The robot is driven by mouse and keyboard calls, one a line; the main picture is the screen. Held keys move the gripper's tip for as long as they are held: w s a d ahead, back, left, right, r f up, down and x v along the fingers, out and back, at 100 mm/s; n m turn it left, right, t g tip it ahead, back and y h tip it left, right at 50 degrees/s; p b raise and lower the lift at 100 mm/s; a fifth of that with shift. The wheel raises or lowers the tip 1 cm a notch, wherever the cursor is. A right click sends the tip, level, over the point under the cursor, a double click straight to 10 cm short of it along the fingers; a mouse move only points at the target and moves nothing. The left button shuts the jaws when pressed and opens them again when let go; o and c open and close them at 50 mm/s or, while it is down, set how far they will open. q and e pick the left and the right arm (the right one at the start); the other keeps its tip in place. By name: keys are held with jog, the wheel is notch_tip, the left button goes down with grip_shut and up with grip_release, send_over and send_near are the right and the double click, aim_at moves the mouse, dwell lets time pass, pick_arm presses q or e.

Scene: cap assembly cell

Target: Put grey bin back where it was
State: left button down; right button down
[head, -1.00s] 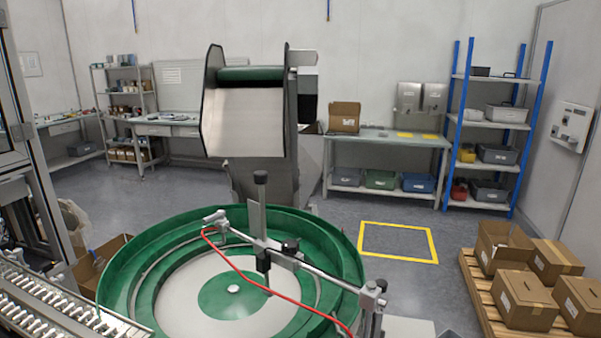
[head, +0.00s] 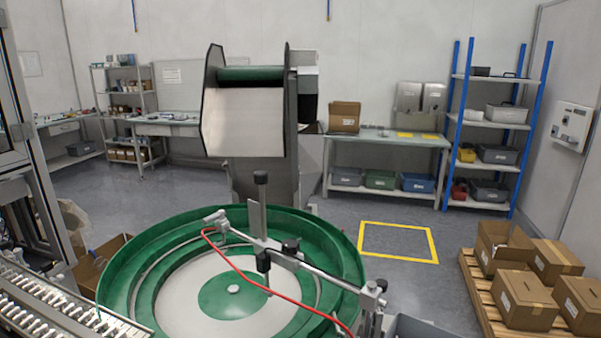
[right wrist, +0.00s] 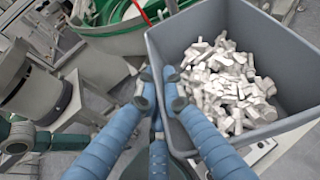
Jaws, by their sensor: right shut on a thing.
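The grey bin (right wrist: 200,24) fills the right side of the right wrist view, with several small white parts (right wrist: 228,85) heaped in it. My right gripper (right wrist: 160,86), with blue-sleeved fingers, is shut on the bin's near-left rim. In the head view only a sliver of the grey bin (head: 425,329) shows at the bottom edge, right of the feeder bowl; my right gripper does not show there. My left gripper is in neither view.
The green feeder bowl (head: 140,262) with its rod and red hose stands close to the bin. A pallet (head: 478,300) with cardboard boxes is at the right. A yellow floor square (head: 398,257) is empty. Grey bins (head: 497,154) stand on the blue-post shelf.

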jog(key=shift+s+d+r, duration=0.2)
jog(key=shift+d+r, duration=0.1)
jog(key=shift+d, duration=0.2)
notch_tip(320, 180, down, 7)
jog(key=a+b, duration=0.1)
jog(key=b, duration=0.5)
jog(key=shift+w+f, duration=0.15)
jog(key=shift+w, duration=0.15)
jog(key=shift+a, duration=0.1)
